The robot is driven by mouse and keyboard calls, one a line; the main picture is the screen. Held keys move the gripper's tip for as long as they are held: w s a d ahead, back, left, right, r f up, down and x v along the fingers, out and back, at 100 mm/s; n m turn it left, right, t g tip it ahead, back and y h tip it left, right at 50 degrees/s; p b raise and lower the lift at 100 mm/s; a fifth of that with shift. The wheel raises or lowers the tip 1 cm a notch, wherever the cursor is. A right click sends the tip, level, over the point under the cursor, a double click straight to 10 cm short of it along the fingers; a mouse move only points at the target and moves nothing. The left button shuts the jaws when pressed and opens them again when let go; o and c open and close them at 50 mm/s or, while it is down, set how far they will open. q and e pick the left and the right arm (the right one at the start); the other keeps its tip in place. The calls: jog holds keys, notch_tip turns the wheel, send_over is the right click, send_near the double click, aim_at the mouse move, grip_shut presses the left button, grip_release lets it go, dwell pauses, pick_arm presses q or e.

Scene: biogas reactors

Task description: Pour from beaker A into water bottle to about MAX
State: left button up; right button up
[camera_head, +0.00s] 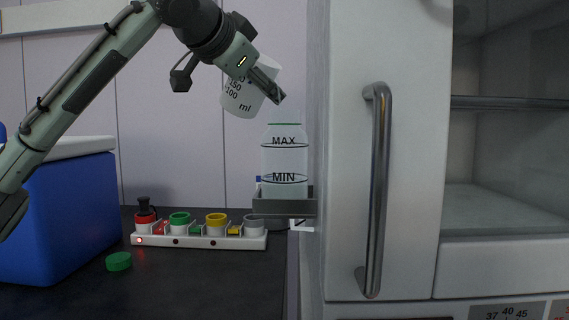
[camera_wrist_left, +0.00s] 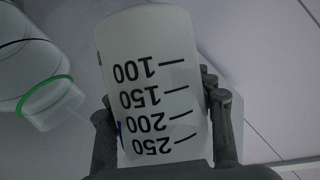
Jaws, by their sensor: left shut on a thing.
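My left gripper (camera_head: 268,86) is shut on a white translucent beaker (camera_head: 243,98) marked in ml, held above and slightly left of the water bottle. The beaker is somewhat tilted. In the left wrist view the beaker (camera_wrist_left: 155,85) shows marks from 100 to 250 between the two fingers (camera_wrist_left: 165,118). The clear water bottle (camera_head: 285,160), with MAX and MIN lines, stands upright in a grey holder (camera_head: 285,204). Its neck with a green ring (camera_wrist_left: 50,95) shows in the left wrist view, beside the beaker. I cannot make out a liquid level in either vessel. My right gripper is not in view.
A green cap (camera_head: 119,261) lies on the dark bench (camera_head: 200,285). A white rack (camera_head: 200,242) holds several coloured caps or vials. A blue box (camera_head: 60,215) stands at left. A cabinet with a metal handle (camera_head: 378,190) closes off the right side.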

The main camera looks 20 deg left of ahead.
pick_arm(q)
jog(key=shift+m+p, duration=0.3)
jog(key=shift+m, duration=0.1)
dwell(0.3)
jog(key=shift+r+p, duration=0.1)
jog(key=shift+p, duration=0.3)
jog(key=shift+m+t+y+p, duration=0.4)
jog(key=shift+m+y+p, duration=0.1)
jog(key=shift+m+p, duration=0.1)
dwell(1.2)
jog(key=shift+p, duration=0.35)
jog(key=shift+m, duration=0.4)
jog(key=shift+r+p, duration=0.1)
jog(key=shift+p, duration=0.3)
jog(key=shift+m, duration=0.3)
dwell(0.6)
jog(key=shift+t+p, duration=0.3)
jog(key=shift+p, duration=0.15)
jog(key=shift+d+r+m+y, duration=0.1)
jog(key=shift+r+m+y, duration=0.15)
jog(key=shift+m+y, duration=0.25)
dwell(0.6)
